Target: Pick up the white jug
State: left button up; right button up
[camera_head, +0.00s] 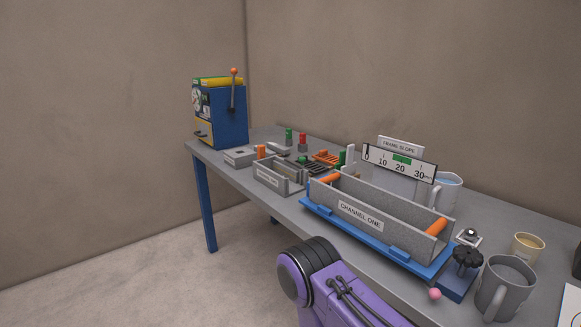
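A pale grey-white jug (449,187) with bluish contents stands on the grey table (545,222) behind the right end of the long channel box. Its lower part is hidden by the channel box and its upper left by the scale sign. A darker grey jug (512,293) with a handle on its left stands near the front right. I cannot tell for sure which is called white, but the rear one is paler. A purple link of my arm shows at the bottom middle. Neither of my grippers is in view.
The channel box (360,214), marked CHANNEL ONE, sits on a blue base along the front edge. A scale sign (400,163), black knob (467,259), pink ball (435,294) and yellowish cup (527,247) are near the jugs. A blue machine (226,118) stands far left.

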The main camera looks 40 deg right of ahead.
aim_at(441, 197)
jog(key=i, duration=1.7)
jog(key=z, duration=3.9)
